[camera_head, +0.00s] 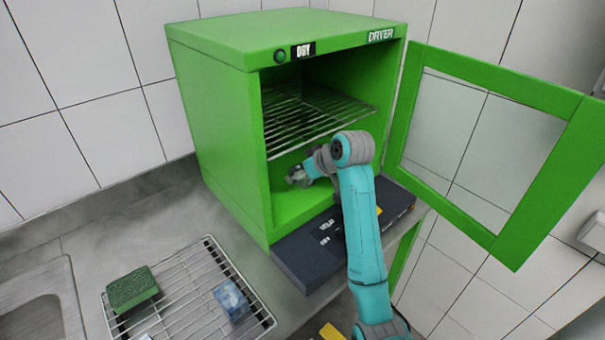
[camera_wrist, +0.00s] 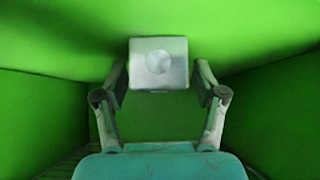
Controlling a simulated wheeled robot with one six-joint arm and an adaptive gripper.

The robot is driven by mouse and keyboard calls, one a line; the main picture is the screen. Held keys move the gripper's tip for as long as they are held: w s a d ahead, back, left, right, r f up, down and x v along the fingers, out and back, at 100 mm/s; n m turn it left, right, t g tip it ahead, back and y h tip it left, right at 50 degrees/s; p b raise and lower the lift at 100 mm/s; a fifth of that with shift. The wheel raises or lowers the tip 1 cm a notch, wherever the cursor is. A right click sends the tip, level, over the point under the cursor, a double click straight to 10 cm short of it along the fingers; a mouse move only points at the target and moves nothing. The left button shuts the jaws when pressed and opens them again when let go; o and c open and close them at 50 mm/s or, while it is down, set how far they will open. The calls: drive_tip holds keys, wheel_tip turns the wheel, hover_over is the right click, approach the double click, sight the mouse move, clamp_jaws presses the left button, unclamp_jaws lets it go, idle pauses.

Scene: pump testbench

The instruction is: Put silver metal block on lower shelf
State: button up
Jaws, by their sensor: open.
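The silver metal block (camera_wrist: 158,64) shows in the wrist view as a pale square face with a round mark. It sits between the fingertips of my gripper (camera_wrist: 161,72). The fingers are open, with a narrow gap on each side of the block. In the head view my gripper (camera_head: 298,175) is inside the green dryer (camera_head: 225,150), below the wire shelf (camera_head: 310,115). The block is hard to tell from the fingers there. The lower shelf's floor is partly hidden by my arm.
The dryer door (camera_head: 540,95) stands open to the right. A dark box (camera_head: 300,255) lies in front of the opening. A wire rack (camera_head: 185,300) on the counter holds a green sponge-like block (camera_head: 132,290) and a bluish clear block (camera_head: 231,300). A sink (camera_head: 40,300) is at the left.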

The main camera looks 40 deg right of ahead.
drive_tip(key=v, duration=1.2)
idle(0.3)
